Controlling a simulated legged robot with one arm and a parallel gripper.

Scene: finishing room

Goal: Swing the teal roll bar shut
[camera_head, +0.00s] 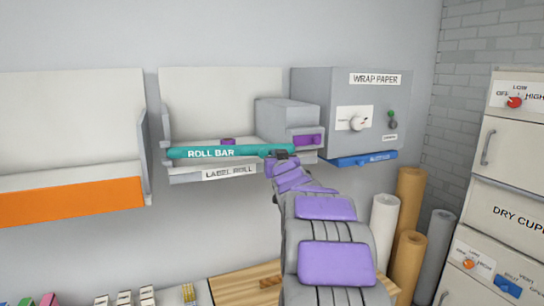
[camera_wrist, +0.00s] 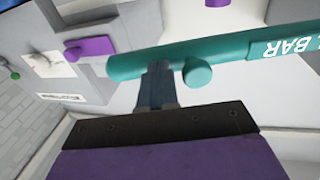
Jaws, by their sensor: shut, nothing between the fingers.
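The teal roll bar (camera_head: 222,152), lettered ROLL BAR, lies nearly level across the front of the label roll unit (camera_head: 187,170). In the wrist view the bar (camera_wrist: 225,50) runs across the upper part, with a short round teal knob (camera_wrist: 197,73) sticking out below it. My gripper (camera_head: 281,154) is at the bar's right end in the head view. In the wrist view my gripper (camera_wrist: 156,70) is shut, its fingertips at the bar's lower edge beside the knob. I cannot tell whether they touch it.
A grey WRAP PAPER box (camera_head: 345,115) with a dial and a blue bar (camera_head: 362,159) is right of the unit. An orange-fronted shelf (camera_head: 70,203) is at left. Paper rolls (camera_head: 408,200) stand right of my arm, near the DRY CUPBOARD (camera_head: 503,205).

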